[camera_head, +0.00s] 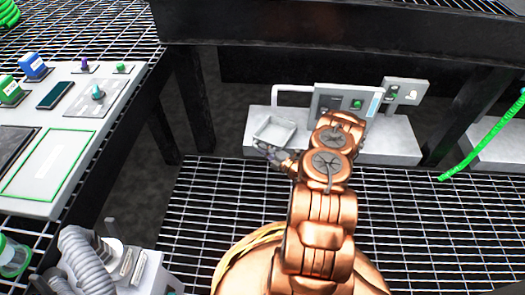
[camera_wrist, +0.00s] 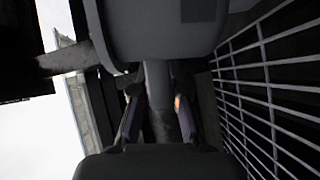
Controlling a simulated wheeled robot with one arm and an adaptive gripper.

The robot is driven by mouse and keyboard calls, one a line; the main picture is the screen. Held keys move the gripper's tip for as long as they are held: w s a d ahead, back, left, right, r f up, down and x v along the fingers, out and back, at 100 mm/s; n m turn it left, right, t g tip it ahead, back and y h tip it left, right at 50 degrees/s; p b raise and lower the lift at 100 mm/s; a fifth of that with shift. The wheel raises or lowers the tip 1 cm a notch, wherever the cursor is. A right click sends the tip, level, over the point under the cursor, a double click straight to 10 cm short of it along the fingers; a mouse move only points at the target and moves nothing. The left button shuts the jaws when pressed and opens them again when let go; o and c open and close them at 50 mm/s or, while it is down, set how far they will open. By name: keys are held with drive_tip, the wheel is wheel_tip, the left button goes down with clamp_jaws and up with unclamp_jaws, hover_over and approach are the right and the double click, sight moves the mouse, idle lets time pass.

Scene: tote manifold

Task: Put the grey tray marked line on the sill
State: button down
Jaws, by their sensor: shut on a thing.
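A small, light grey square tray (camera_head: 275,129) with a raised rim shows in the head view, over the left part of a pale ledge (camera_head: 390,152). I cannot read any marking on the tray, and I cannot tell whether it touches the ledge or is held just above it. The ledge may be the sill. My gripper (camera_head: 270,150) is at the tray's near edge, at the end of my copper arm. In the wrist view, my gripper's fingers (camera_wrist: 158,112) close around a grey stem-like part (camera_wrist: 158,90); the tray itself is hard to make out there.
A control box (camera_head: 340,101) and a smaller switch box (camera_head: 405,91) stand behind the ledge. A white panel (camera_head: 65,125) with blocks and a green-outlined rectangle lies at left. A green hose (camera_head: 480,140) hangs at right. Metal grating (camera_head: 220,215) covers the foreground.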

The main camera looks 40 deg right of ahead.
drive_tip(key=w, duration=0.1)
drive_tip(key=w+d+b, duration=0.1)
drive_tip(key=w, duration=0.1)
drive_tip(key=w+d+b, duration=0.1)
drive_tip(key=shift+w+d+f, duration=0.2)
drive_tip(key=shift+w+f, duration=0.1)
wheel_tip(320, 180, down, 4)
drive_tip(key=b, duration=0.2)
drive_tip(key=shift+r+b, duration=0.25)
drive_tip(key=shift+b, duration=0.1)
drive_tip(key=c, duration=1.2)
unclamp_jaws()
drive_tip(key=shift+s+r, duration=0.1)
drive_tip(key=p+v, duration=0.6)
drive_tip(key=v, duration=0.6)
